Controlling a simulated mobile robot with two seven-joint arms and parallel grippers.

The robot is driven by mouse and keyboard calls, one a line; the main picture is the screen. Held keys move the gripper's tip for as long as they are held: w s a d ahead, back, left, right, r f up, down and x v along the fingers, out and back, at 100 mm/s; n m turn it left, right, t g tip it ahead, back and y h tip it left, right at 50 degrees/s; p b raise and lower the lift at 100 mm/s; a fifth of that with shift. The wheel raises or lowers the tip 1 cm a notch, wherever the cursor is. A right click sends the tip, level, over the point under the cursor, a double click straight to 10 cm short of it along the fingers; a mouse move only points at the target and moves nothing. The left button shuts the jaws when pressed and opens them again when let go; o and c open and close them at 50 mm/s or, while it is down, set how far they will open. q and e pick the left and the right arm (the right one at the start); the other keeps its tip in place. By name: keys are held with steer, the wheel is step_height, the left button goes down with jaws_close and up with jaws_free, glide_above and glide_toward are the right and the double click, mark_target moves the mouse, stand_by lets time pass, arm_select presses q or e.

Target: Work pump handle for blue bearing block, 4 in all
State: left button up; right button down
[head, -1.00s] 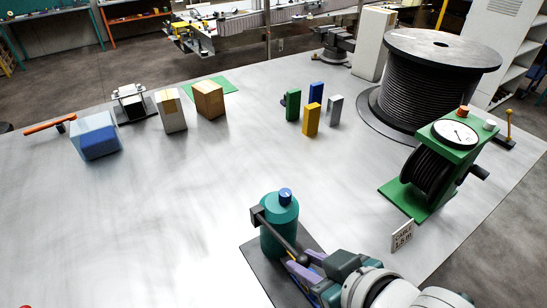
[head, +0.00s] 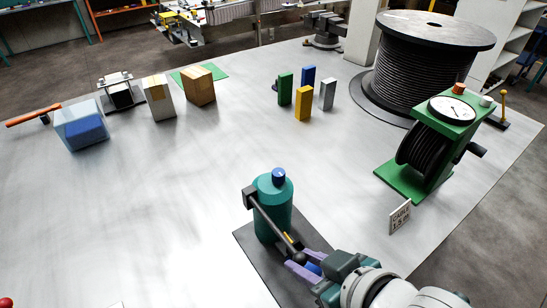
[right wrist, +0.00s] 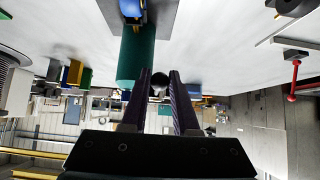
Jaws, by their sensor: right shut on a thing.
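The teal pump (head: 272,213) stands upright on a dark base plate (head: 255,260), with a blue cap (head: 278,176) on top. Its dark handle (head: 268,217) slopes from the upper left side down to a knob. My right gripper (head: 301,259) is shut on the handle's knob end, beside the pump. In the right wrist view the dark knob (right wrist: 160,79) sits between the purple fingers, next to the teal cylinder (right wrist: 137,55). A blue block (head: 86,129) lies inside a clear box at the far left. An upright blue block (head: 308,76) stands at the back centre. My left gripper is out of view.
Green (head: 285,88), yellow (head: 303,104) and grey (head: 327,94) blocks stand near the upright blue one. A large cable drum (head: 430,70) and green cable meter (head: 405,183) stand at right. Two cartons (head: 200,86) stand at back left. The table's left middle is clear.

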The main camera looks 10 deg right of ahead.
steer(key=shift+s, duration=0.1)
steer(key=r+p, duration=0.1)
steer(key=r, duration=0.1)
steer(key=w+r+p, duration=0.1)
steer(key=r+p, duration=0.3)
steer(key=shift+w+a, duration=0.2)
steer(key=shift+a, duration=0.05)
steer(key=shift+w+r+p, duration=0.15)
steer(key=shift+r+p, duration=0.15)
steer(key=shift+p, duration=0.1)
steer(key=shift+w+a+r+p, duration=0.15)
steer(key=shift+w+r+p, duration=0.25)
steer(key=shift+r+p, duration=0.25)
steer(key=shift+w+a+r+p, duration=0.15)
steer(key=shift+w+r+p, duration=0.25)
steer(key=shift+r, duration=0.35)
steer(key=shift+f, duration=0.1)
steer(key=shift+s, duration=0.1)
